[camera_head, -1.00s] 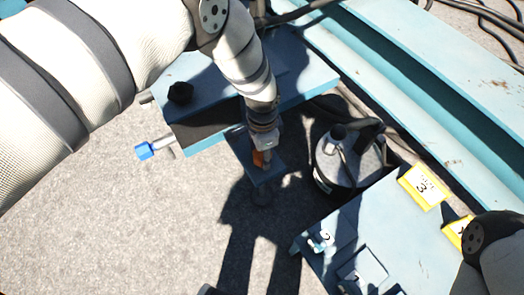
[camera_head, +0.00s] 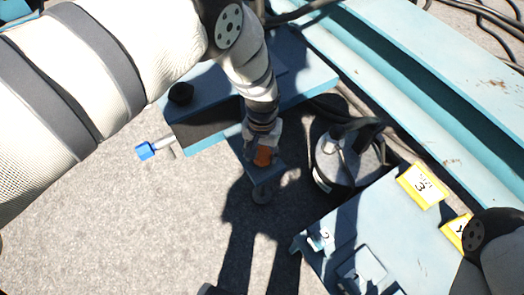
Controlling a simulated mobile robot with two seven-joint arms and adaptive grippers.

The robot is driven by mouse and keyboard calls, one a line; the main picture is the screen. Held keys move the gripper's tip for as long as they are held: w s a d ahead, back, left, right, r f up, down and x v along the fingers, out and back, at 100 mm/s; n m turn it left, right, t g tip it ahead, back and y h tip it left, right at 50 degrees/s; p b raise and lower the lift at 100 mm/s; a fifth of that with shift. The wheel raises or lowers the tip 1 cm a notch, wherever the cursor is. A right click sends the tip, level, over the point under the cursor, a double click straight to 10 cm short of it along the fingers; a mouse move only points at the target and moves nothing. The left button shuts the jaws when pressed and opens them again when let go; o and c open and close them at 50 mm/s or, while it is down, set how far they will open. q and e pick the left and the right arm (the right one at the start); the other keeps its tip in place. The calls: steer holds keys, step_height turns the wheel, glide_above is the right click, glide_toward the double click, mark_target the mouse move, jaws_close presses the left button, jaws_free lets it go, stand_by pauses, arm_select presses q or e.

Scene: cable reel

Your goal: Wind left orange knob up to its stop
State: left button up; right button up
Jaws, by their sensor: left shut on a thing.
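My right gripper does not show; only a part of my right arm is at the lower right edge.
A blue knob (camera_head: 145,151) on a rod and a black knob (camera_head: 181,93) are on the left bench. A round grey canister (camera_head: 345,160) stands to the right. A blue table (camera_head: 345,222) with a yellow label (camera_head: 422,186) is at lower right. Grey ground is clear at lower left.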

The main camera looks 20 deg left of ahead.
mark_target(262, 153)
arm_select(q)
steer(key=shift+n, duration=0.8)
steer(key=o, duration=1.1)
step_height(262, 153, up, 12)
